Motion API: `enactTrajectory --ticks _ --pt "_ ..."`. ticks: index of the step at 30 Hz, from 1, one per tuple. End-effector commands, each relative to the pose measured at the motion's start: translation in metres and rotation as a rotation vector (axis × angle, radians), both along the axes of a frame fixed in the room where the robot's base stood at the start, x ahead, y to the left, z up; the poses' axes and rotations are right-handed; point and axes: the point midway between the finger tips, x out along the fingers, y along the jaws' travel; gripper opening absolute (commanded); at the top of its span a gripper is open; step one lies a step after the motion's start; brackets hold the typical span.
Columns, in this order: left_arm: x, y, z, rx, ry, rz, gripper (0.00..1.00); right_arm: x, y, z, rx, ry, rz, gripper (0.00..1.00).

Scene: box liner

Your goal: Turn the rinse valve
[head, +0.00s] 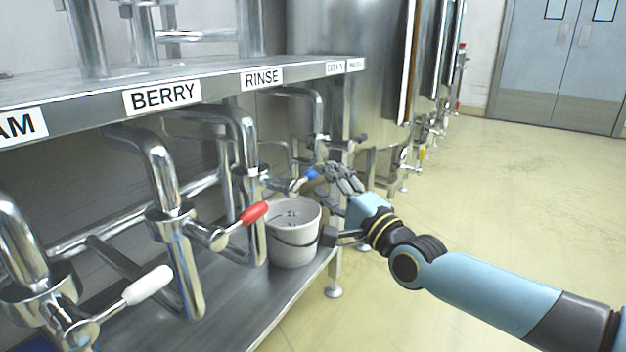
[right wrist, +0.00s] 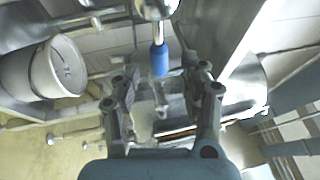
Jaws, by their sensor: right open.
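The RINSE label (head: 262,78) is on the shelf edge, above a bent steel pipe with a valve. This valve's blue handle (head: 311,174) points right, toward my right gripper (head: 330,182). The gripper is open, with its fingertips close to the handle's end. In the right wrist view the blue handle (right wrist: 159,60) points down toward the gap between the open fingers (right wrist: 162,88), which hold nothing. I cannot tell whether they touch it. My left gripper is not in view.
A red handle (head: 255,213) sits under the BERRY label (head: 162,96), and a white handle (head: 148,285) is nearer left. A white bucket (head: 293,247) stands on the lower shelf below the blue handle. Steel tanks (head: 350,60) stand behind. The floor at right is clear.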

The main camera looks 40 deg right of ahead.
Motion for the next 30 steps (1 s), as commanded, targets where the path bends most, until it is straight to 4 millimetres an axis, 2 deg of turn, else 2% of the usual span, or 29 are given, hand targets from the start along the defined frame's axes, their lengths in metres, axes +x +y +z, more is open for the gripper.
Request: enactTrajectory --ticks 3,9,19,28,30 --pt "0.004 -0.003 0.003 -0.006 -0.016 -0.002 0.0 0.021 0.0 0.002 0.001 -0.001 0.0 0.44" --pt "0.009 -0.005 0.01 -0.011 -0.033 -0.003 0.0 0.041 0.0 0.006 0.0 0.001 0.0 0.44" --pt "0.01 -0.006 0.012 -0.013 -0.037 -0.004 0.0 0.044 0.0 0.007 0.0 0.002 0.0 0.42" --pt "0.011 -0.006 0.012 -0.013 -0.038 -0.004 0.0 0.044 0.0 0.007 0.0 0.002 0.0 0.03" --pt "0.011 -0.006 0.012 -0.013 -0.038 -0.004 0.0 0.044 0.0 0.007 0.0 0.002 0.0 0.0"
